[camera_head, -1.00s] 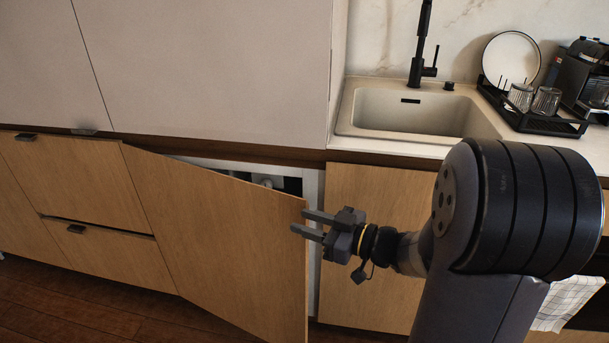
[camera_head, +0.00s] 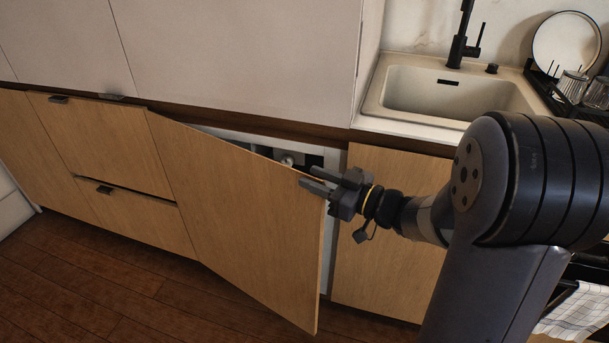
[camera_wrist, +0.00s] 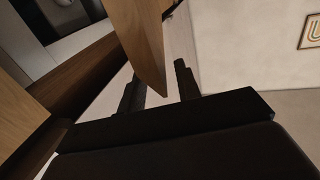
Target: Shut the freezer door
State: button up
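The freezer door (camera_head: 240,215) is a wood-panelled door, hinged at its left and standing partly open, with its free edge swung out. Behind its top edge the pale freezer interior (camera_head: 275,153) shows through a narrow gap. My gripper (camera_head: 310,178) is at the door's top free corner, its two fingers apart. In the wrist view, the door's corner (camera_wrist: 142,40) reaches between the spread fingers (camera_wrist: 158,88). I cannot tell whether either finger touches the panel.
A sink (camera_head: 450,100) with a black faucet (camera_head: 462,40) sits in the counter above a closed cabinet panel (camera_head: 385,225). Drawers (camera_head: 105,145) are left of the door. The wood floor (camera_head: 90,270) in front is clear. A checked towel (camera_head: 575,312) hangs at the lower right.

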aim_at(304, 174)
jog(key=shift+x, duration=1.65)
jog(key=shift+c, duration=0.3)
grip_shut()
